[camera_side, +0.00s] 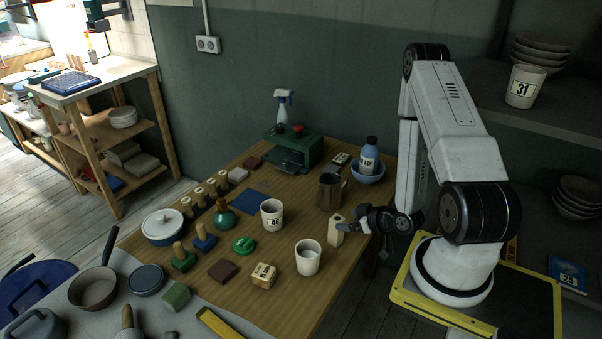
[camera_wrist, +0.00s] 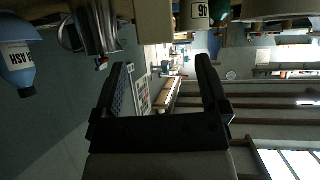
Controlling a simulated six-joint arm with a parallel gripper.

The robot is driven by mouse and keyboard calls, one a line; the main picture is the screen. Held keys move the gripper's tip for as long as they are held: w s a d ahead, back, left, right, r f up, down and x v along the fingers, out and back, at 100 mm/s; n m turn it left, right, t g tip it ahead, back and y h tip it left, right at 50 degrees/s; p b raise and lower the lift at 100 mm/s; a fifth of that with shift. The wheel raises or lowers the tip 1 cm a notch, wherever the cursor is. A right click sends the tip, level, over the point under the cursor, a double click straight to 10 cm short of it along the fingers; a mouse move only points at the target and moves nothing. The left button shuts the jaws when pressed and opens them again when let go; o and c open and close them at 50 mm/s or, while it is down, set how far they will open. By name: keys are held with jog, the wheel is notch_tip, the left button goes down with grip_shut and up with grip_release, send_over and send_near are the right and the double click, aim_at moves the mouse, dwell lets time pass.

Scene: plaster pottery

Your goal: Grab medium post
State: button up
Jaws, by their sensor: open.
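A cream upright block (camera_side: 336,231), which looks like a post, stands near the table's right edge. It also shows at the top of the wrist view (camera_wrist: 154,20), ahead of and between the fingers. I cannot tell from any label whether it is the medium one. My gripper (camera_side: 357,220) is open and low over the table's right edge, just right of the block, with its fingers pointing towards it. The fingers also show in the wrist view (camera_wrist: 163,85), wide apart with nothing between them. In the side view, part of the block's right side is close to or behind a finger.
A metal pitcher (camera_side: 329,191) stands behind the block, and a white cup (camera_side: 307,258) stands in front-left. Cup 46 (camera_side: 272,215) is further left. A blue bowl (camera_side: 369,174) holds the ASH bottle (camera_side: 368,156). A marked wooden block (camera_side: 264,276) lies nearer the front.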

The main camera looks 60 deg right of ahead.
aim_at(339, 219)
jog(key=shift+s+f, duration=0.1)
jog(key=shift+s, duration=0.25)
jog(key=shift+w+t, duration=0.1)
jog(key=shift+t, duration=0.2)
jog(key=shift+x, duration=1.25)
jog(key=shift+d+f, duration=0.1)
jog(key=shift+x, duration=2.55)
grip_shut()
